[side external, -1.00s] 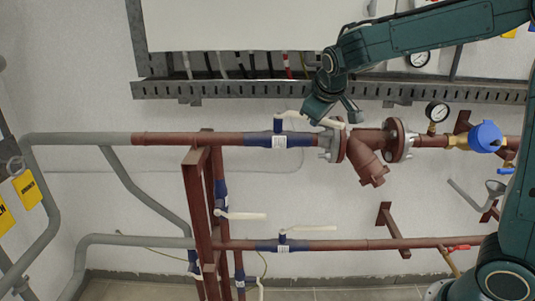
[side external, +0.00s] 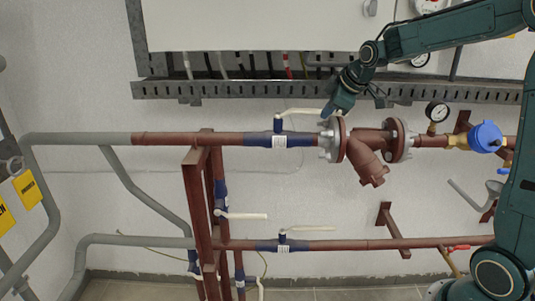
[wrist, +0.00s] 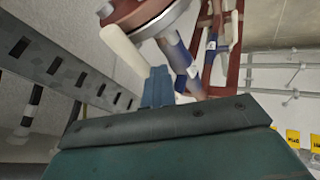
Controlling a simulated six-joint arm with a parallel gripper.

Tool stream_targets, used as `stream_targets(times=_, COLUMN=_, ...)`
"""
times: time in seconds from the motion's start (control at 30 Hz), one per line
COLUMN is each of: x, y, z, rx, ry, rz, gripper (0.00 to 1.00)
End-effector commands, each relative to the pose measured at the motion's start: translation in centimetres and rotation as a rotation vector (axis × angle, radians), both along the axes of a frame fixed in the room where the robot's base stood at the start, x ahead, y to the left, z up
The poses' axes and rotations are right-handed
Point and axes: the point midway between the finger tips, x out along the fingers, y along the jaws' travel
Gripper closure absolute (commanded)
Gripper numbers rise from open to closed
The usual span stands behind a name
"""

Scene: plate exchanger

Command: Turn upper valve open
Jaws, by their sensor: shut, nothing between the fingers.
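The upper valve (side external: 279,139) is a blue body on the upper red-brown pipe. Its white lever handle (side external: 298,111) points right, roughly along the pipe. My gripper (side external: 329,114) is at the free right end of the handle, left of and above the grey flange. In the wrist view the shut fingers (wrist: 158,86) are just beside the white handle (wrist: 122,48), with nothing between them. I cannot tell whether they touch it. The blue valve body (wrist: 176,57) shows beyond the fingers, partly hidden.
The flanged strainer (side external: 367,155) is close to the right, with a pressure gauge (side external: 437,111) beyond it. A perforated metal rail (side external: 230,89) runs behind, above the pipe. A lower valve (side external: 281,245) with a white handle sits below. Open space lies in front of the pipes.

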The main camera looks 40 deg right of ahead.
Motion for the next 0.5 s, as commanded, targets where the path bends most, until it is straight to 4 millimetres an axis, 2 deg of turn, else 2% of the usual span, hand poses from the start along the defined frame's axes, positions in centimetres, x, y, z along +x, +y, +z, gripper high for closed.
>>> stream_targets(times=0.13, x=0.28, y=-0.94, z=-0.07, rx=-0.001, ry=0.002, rz=-0.010, gripper=1.00)
stream_targets(times=0.5, x=0.55, y=-1.40, z=-0.02, rx=-0.002, ry=0.000, rz=-0.013, gripper=1.00)
